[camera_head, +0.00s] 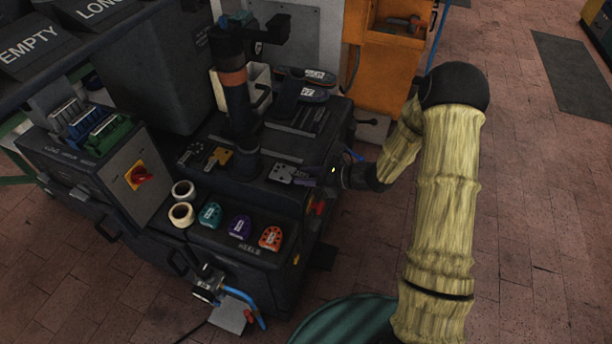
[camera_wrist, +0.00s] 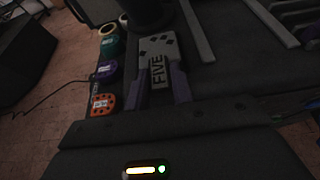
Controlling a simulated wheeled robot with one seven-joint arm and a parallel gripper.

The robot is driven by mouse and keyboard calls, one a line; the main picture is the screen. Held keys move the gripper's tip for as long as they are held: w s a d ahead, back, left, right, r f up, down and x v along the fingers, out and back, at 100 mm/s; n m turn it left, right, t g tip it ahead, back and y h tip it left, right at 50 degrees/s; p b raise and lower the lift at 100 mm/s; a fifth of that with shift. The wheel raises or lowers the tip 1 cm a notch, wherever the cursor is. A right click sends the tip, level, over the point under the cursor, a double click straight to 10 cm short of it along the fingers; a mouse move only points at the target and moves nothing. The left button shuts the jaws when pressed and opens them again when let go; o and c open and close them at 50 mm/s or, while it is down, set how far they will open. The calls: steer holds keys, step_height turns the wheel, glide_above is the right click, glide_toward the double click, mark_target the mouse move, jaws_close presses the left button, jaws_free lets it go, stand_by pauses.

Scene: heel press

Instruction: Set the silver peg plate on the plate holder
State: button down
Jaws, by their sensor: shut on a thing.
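My gripper (camera_head: 309,176) is shut on the silver peg plate (camera_head: 284,172), low over the right part of the black machine top. In the wrist view the plate (camera_wrist: 160,48) is light grey with dark holes and the word FIVE, and it lies between my two purple fingers (camera_wrist: 160,88). Its far end is close to the base of the black press column (camera_head: 238,105). I cannot tell whether the plate touches the surface below. The plate holder cannot be clearly picked out; the surface beneath the plate is dark and partly covered.
A yellow plate (camera_head: 220,157) and another silver plate (camera_head: 194,152) lie left of the column. Dark bars (camera_head: 305,118) lie behind the plate.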

steer(key=shift+f+b, duration=0.35)
stand_by(0.6)
steer(key=c, duration=1.1)
jaws_free()
steer(key=p+v, duration=0.1)
steer(key=v, duration=1.6)
steer(key=shift+d+p, duration=0.2)
steer(key=shift+p, duration=0.2)
